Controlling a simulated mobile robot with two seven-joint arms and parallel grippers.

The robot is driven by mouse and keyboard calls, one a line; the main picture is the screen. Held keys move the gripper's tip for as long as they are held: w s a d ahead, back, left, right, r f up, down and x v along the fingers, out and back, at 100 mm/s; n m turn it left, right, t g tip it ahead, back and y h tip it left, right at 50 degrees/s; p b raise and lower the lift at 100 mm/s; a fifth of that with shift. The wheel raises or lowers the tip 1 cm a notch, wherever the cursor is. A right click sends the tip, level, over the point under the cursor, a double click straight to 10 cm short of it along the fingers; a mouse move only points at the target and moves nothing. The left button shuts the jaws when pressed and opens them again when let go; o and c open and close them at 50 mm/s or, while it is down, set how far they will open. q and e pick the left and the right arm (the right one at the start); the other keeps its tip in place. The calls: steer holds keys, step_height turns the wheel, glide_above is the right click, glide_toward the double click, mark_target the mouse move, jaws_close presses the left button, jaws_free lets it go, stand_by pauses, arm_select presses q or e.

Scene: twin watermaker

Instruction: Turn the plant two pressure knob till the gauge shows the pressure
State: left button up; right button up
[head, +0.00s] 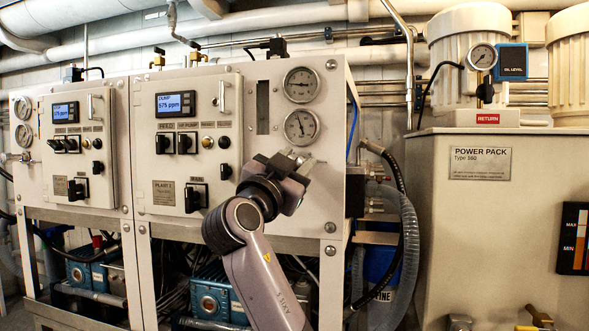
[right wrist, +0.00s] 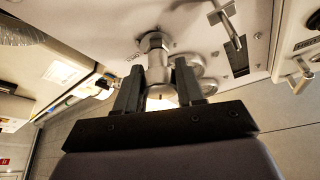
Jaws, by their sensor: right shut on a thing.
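Plant two is the right-hand panel (head: 190,145) of the pair in the head view, with a lit "675 ppm" display. Two round gauges stand on its right strip, an upper gauge (head: 300,84) and a lower gauge (head: 301,127). The lower needle points near the top; its figures are too small to read. My right gripper (head: 301,166) is just below the lower gauge and hides the knob in the head view. In the right wrist view, the metallic pressure knob (right wrist: 157,58) sits between the fingers of my right gripper (right wrist: 157,74), which is shut on it. My left gripper is not in view.
The plant one panel (head: 75,150) stands to the left. Hoses (head: 408,235) run down just right of the panel's edge. A large power pack cabinet (head: 490,230) fills the right side. A panel handle (right wrist: 225,22) shows in the right wrist view.

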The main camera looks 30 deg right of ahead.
steer(key=shift+f, duration=0.15)
steer(key=o, duration=1)
steer(key=shift+a, duration=0.1)
steer(key=b+v, duration=0.1)
steer(key=v, duration=0.6)
